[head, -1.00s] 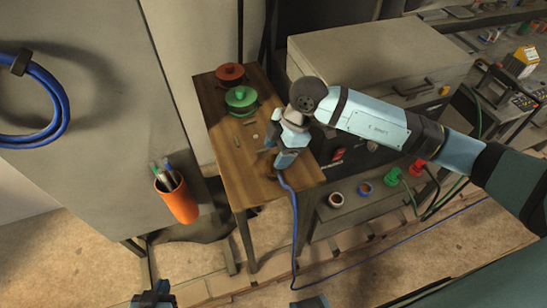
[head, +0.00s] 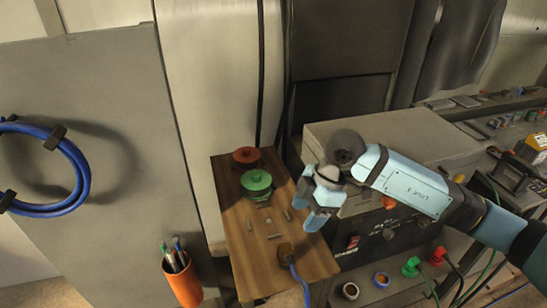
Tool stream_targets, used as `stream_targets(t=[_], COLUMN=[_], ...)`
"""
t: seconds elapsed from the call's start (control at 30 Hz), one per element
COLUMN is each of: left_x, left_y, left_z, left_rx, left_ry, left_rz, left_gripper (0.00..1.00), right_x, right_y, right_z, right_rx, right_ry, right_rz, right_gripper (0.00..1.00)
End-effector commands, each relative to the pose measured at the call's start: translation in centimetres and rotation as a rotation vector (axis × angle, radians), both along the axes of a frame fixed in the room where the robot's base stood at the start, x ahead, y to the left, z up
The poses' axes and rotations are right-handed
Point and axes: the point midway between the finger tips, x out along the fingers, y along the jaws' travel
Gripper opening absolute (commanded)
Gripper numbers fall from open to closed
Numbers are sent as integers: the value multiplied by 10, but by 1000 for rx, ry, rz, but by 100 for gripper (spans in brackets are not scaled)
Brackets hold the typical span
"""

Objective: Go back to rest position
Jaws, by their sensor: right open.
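My right gripper (head: 305,212) hangs above the right edge of a small wooden table (head: 243,238). Its fingers are open, with nothing seen between them. A brown plug-like block (head: 286,253) with a blue cable (head: 299,280) lies near the table's front edge, below and apart from the gripper. A green lidded pot-like thing (head: 257,184) and a red one (head: 246,156) stand at the back of the table. My left gripper is out of view.
A grey cabinet (head: 390,135) with a dark control front stands close behind my right arm. An orange pen holder (head: 183,283) and a coiled blue cable (head: 75,168) hang on the grey panel at left. Open air lies over the table's left side.

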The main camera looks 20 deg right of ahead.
Motion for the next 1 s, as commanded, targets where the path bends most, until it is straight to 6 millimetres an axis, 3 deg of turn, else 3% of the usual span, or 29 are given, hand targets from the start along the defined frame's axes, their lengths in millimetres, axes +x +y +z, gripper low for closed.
stream_targets(t=[0.13, 0.23, 0.4, 0.53, 0.67, 0.77, 0.87, 1.0], left_x=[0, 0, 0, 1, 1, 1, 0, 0], left_y=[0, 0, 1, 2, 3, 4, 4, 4], left_z=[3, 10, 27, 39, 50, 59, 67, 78], left_rx=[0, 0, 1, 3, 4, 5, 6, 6], left_ry=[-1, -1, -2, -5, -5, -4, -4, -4], left_rz=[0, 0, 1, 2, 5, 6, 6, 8], left_gripper=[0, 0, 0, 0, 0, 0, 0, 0], right_x=[-7, -25, -63, -70, -58, -47, -46, -76], right_y=[12, 42, 108, 129, 119, 97, 67, 27], right_z=[-2, -2, 21, 48, 56, 40, 2, -75], right_rx=[63, 248, 813, 1206, 1433, 1455, 1341, 1022], right_ry=[11, 25, -44, -208, -415, -555, -641, -624], right_rz=[44, 150, 279, 161, -138, -443, -757, -1107], right_gripper=[58, 58, 58, 58, 58, 58, 58, 58])
